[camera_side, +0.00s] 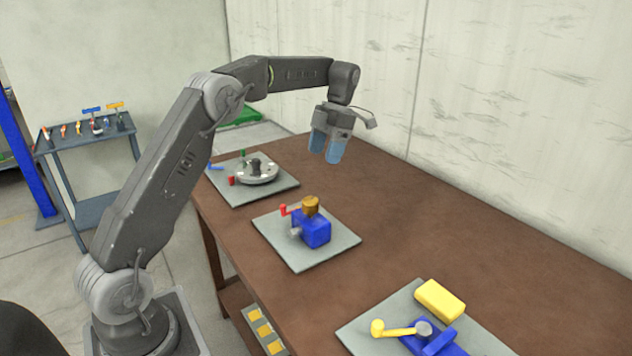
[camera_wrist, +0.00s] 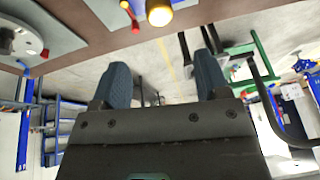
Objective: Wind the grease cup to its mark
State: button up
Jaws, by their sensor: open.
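The brass-coloured cup (camera_side: 311,206), which I take for the grease cup, sits on top of a blue block (camera_side: 313,233) on the middle grey plate (camera_side: 292,262). A red-ended handle (camera_side: 285,210) and a grey stub (camera_side: 295,233) stick out of the block's left side. I cannot make out a mark on the cup. In the wrist view the cup (camera_wrist: 158,12) shows at the top edge, partly cut off. My gripper (camera_side: 327,155) is open and empty, its blue fingers pointing down above the table, behind the cup and apart from it.
A round grey fixture (camera_side: 257,171) with coloured handles stands on the far plate. A yellow-handled crank (camera_side: 393,330) and yellow block (camera_side: 440,299) sit on the near plate. The brown table (camera_side: 440,215) is clear to the right. A wall (camera_side: 510,110) runs behind it.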

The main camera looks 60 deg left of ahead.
jog(key=m, duration=0.5)
jog(key=m+t, duration=0.4)
jog(key=m, duration=3)
send_near(310, 200)
jog(key=shift+y, duration=0.4)
jog(key=f, duration=1)
jog(key=shift+d+f, duration=0.25)
jog(key=shift+d, duration=0.1)
jog(key=shift+c, duration=0.4)
